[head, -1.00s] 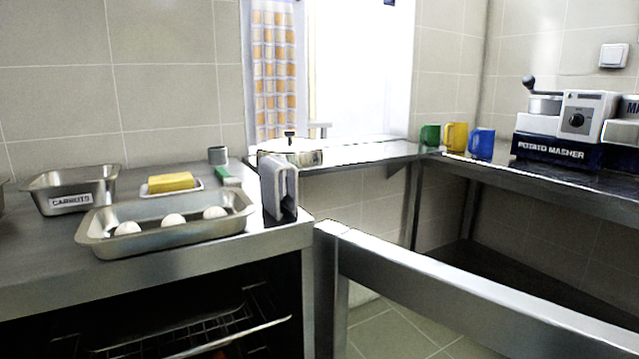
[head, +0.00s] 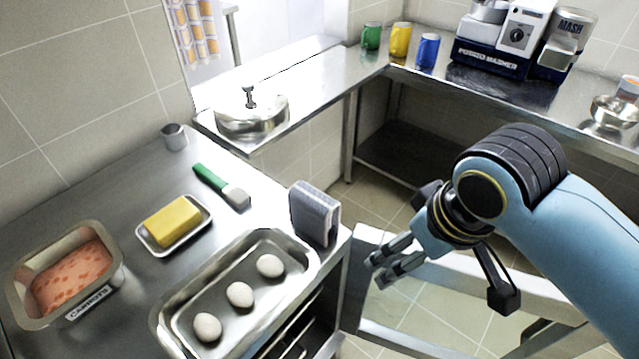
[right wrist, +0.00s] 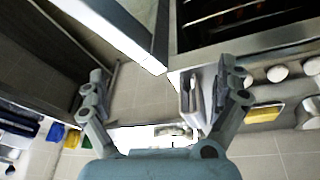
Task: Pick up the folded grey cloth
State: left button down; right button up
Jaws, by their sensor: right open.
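The folded grey cloth (head: 315,213) stands upright at the right edge of the steel counter, beside the tray of eggs. My right gripper (head: 378,270) is to the right of the cloth and apart from it, with nothing held. In the right wrist view my right gripper (right wrist: 163,82) is open wide. The cloth (right wrist: 192,95) shows there close to the picture's right finger, on the inner side. Whether that finger touches it I cannot tell. My left gripper is not in view.
The egg tray (head: 165,318), butter dish (head: 145,243), green-handled tool (head: 210,180) and carrots pan (head: 112,283) are on the counter. A lidded pot (head: 252,115) stands behind. A metal rail (head: 440,347) runs below my right arm.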

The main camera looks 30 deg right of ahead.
notch_tip(320, 180, up, 4)
jog(key=w+m+p, duration=0.1)
jog(key=w+m, duration=0.1)
notch_tip(320, 180, up, 2)
jog(key=m+g, duration=0.3)
jog(key=m, duration=0.8)
send_over(314, 196)
jog(key=shift+w+d+r+y+p, duration=0.1)
jog(key=shift+d+r+y+p, duration=0.1)
jog(key=shift+y+p, duration=0.15)
jog(key=shift+w+a+f+m, duration=0.1)
jog(key=shift+a+f+m, duration=0.05)
jog(key=shift+f+m, duration=0.15)
notch_tip(314, 196, down, 4)
jog(key=shift+f, duration=0.25)
notch_tip(314, 196, down, 4)
jog(key=shift+f+p, duration=0.2)
jog(key=shift+p, duration=0.65)
jog(key=shift+f, duration=0.5)
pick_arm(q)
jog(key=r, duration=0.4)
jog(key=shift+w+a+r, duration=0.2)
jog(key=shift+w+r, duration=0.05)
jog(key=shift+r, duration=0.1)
pick_arm(e)
jog(key=c, duration=1.1)
